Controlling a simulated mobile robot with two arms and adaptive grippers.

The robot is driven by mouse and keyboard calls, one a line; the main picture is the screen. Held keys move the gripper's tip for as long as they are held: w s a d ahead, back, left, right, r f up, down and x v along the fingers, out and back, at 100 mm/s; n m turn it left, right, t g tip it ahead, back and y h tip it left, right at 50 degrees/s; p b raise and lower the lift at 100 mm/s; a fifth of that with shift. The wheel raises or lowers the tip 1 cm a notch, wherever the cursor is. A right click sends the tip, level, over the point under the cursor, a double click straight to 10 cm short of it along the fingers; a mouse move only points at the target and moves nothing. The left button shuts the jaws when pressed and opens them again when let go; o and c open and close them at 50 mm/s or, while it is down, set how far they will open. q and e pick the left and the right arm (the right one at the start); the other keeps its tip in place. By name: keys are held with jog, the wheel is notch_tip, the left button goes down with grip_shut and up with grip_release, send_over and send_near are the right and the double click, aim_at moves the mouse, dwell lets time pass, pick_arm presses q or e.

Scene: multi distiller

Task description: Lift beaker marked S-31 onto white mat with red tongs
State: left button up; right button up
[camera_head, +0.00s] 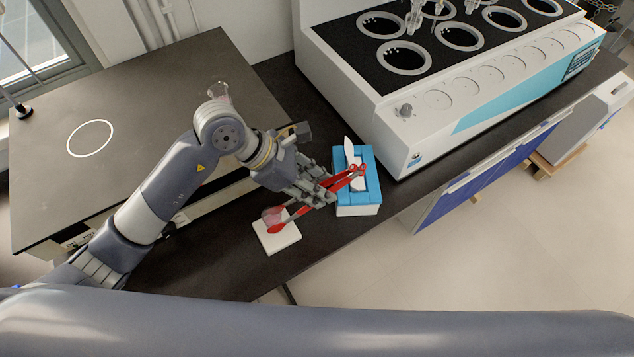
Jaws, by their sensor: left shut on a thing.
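My left gripper (322,190) is shut on the red tongs (350,176), whose handle end reaches over the blue and white box. The tongs' red jaws lie around a small clear beaker (274,216) at the lower left. The beaker is over the far part of the white mat (279,238); I cannot tell whether it touches it. No S-31 mark can be read at this size. My right gripper is not in view.
A blue and white box (371,190) with a white tissue stands right beside the gripper. A large white multi-position distiller (360,75) fills the back right. Another clear glass vessel (218,90) shows behind my left arm. A dark hotplate-like surface (150,110) is at left.

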pick_arm(q)
jog(key=o, duration=0.6)
jog(key=shift+c, duration=0.2)
notch_tip(320, 180, up, 10)
jog(key=p, duration=0.5)
jog(key=shift+p, duration=0.3)
